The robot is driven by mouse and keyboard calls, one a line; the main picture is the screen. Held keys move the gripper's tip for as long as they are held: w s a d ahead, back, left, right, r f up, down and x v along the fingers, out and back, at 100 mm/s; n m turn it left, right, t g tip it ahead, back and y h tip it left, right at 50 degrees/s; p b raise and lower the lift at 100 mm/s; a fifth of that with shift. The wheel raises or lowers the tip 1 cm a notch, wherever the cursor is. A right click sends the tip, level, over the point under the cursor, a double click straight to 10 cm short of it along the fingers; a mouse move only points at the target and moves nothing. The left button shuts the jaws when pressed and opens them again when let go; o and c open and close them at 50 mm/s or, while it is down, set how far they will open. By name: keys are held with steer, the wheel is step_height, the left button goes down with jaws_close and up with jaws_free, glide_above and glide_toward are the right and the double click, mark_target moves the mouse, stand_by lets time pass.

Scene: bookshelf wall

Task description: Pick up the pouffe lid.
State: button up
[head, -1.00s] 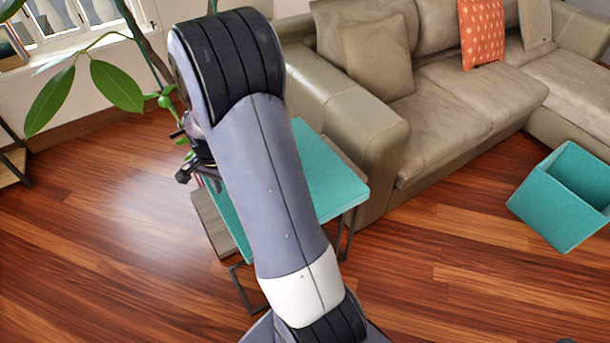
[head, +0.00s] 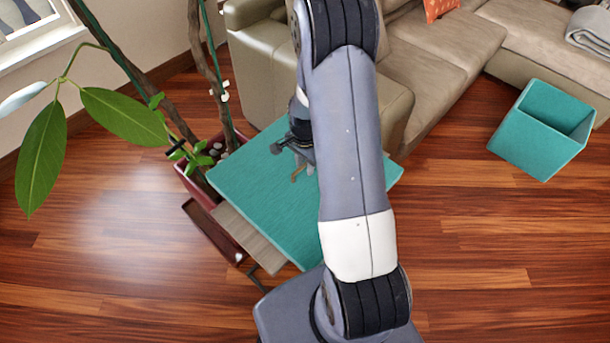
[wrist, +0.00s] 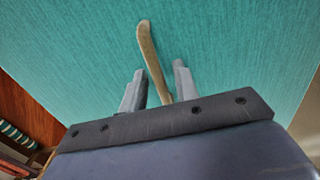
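The pouffe lid (head: 245,185) is a flat teal fabric-covered square lying on a low side table beside the sofa. It fills most of the wrist view (wrist: 230,40). A tan strap or tab (wrist: 147,45) shows on its top. My gripper (wrist: 159,68) points at the lid with its two fingers apart, and the strap runs between them in the picture. No contact is visible, and how high the fingers are above the lid is hard to tell. In the head view my gripper (head: 303,165) is over the lid, and my arm hides part of the lid's right side.
The open teal pouffe box (head: 535,140) stands on the wood floor (head: 470,240) at the right. The side table's wooden shelf (head: 250,240) shows under the lid. A potted plant (head: 215,160) stands close at the lid's left, and the sofa (head: 420,60) is behind.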

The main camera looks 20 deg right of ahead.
steer(key=shift+f, duration=0.3)
jaws_close()
steer(key=shift+w+r, duration=0.1)
steer(key=shift+r, duration=0.05)
stand_by(0.3)
